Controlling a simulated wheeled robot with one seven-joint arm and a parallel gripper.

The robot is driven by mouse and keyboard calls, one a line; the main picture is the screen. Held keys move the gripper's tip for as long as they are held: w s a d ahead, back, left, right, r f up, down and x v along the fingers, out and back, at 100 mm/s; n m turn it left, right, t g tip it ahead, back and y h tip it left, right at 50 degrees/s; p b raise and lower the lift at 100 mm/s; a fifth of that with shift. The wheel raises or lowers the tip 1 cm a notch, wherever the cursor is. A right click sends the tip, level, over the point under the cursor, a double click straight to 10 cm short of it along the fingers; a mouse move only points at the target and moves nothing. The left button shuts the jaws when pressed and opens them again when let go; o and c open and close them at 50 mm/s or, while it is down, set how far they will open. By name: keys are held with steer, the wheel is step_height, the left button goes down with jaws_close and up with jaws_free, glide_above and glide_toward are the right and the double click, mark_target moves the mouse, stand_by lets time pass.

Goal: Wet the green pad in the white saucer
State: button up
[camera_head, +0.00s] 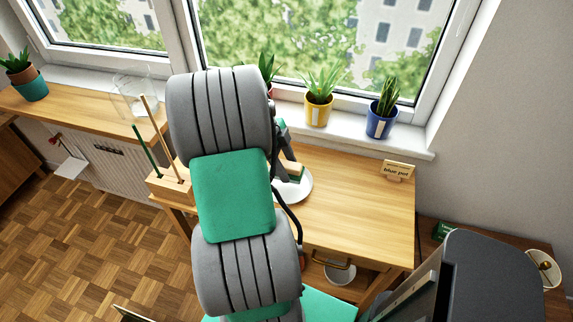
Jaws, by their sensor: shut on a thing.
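A white saucer (304,189) lies on the wooden desk, partly hidden behind my arm. My gripper (287,163) is just above the saucer and shows only in part past my arm. It is shut on a small block with a wooden top and a dark green underside, which looks like the green pad (297,176). The pad is over or in the saucer; I cannot tell whether it touches the bottom. Any water in the saucer cannot be made out.
A wooden holder (166,186) with upright sticks stands left of my arm. A clear glass vessel (135,97) is behind it. A yellow pot (318,110) and blue pot (381,122) stand on the sill. A "blue pot" sign (397,171) is at right.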

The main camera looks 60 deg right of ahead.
mark_target(291, 165)
stand_by(0.3)
steer(key=shift+r+p, duration=1.3)
steer(key=shift+r, duration=0.75)
steer(key=shift+w, duration=0.1)
